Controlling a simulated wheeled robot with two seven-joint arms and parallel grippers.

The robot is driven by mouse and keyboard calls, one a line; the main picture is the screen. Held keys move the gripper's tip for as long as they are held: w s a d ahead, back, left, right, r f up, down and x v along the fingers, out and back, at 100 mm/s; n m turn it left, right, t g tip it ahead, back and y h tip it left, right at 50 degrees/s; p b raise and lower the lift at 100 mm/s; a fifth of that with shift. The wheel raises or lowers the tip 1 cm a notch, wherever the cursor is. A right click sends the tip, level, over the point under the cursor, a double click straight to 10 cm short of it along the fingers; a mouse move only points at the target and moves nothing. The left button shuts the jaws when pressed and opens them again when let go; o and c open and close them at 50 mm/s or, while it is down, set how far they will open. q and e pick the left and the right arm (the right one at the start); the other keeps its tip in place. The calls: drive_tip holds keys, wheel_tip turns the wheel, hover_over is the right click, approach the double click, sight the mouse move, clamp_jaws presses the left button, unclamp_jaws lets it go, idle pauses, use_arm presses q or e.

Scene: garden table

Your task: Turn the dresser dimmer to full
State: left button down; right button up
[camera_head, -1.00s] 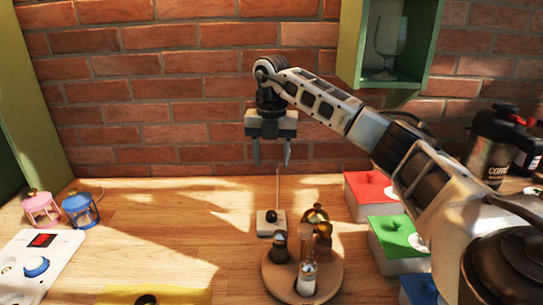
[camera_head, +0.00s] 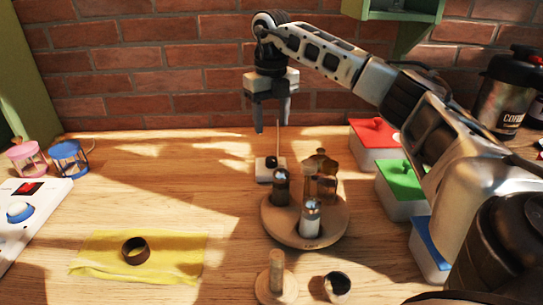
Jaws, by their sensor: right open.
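A small white box with a round black knob (camera_head: 264,176) sits on the wooden table near the brick wall; a thin upright line rises behind it. It looks like the dimmer, but no label is readable and the knob's setting cannot be told. My right gripper (camera_head: 271,126) points down above this box, open and empty, its two fingers apart and not touching it. My left gripper is not in view.
A round wooden tray (camera_head: 334,233) with shakers and a brown bottle stands just in front of the box. Red (camera_head: 376,147), green (camera_head: 402,192) and blue-lidded boxes stand right. A white panel with a blue knob (camera_head: 20,212) lies left. A yellow cloth (camera_head: 185,255) holds a dark ring.

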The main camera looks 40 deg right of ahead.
sight(272, 159)
wheel_tip(272, 159, down, 10)
drive_tip(key=shift+r, duration=0.1)
drive_tip(key=shift+c, duration=0.2)
drive_tip(key=c, duration=0.9)
drive_tip(key=shift+r, duration=0.15)
drive_tip(key=shift+n+p, duration=0.4)
drive_tip(key=shift+n, duration=0.3)
